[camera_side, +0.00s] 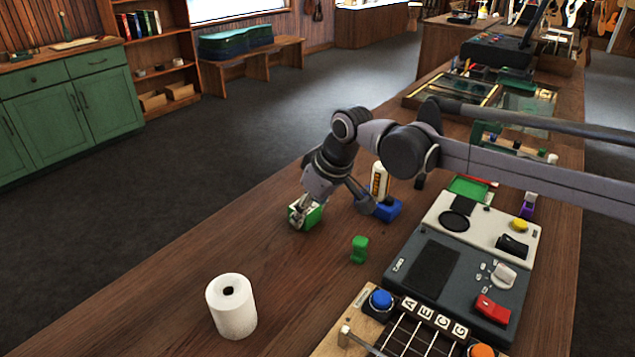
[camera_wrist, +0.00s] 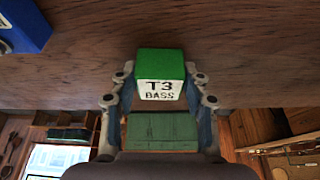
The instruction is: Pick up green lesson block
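The green lesson block (camera_side: 312,214) is on the wooden bench left of the blue item, with my gripper (camera_side: 301,207) at it. In the wrist view the block (camera_wrist: 160,64) has a green side and a white face marked "T3 BASS". It sits between the two fingers of my gripper (camera_wrist: 160,83). The fingers lie close against its left and right sides, with no clear gap, and look shut on it. In the side view my gripper hides part of the block. I cannot tell whether its underside touches the bench.
A blue block (camera_side: 387,209) and a white bottle (camera_side: 379,181) stand close to the right. A small green piece (camera_side: 359,249) stands nearer the camera. A white roll (camera_side: 231,306) is at the front left. Dark and light panels (camera_side: 460,280) fill the right. Bare bench lies between.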

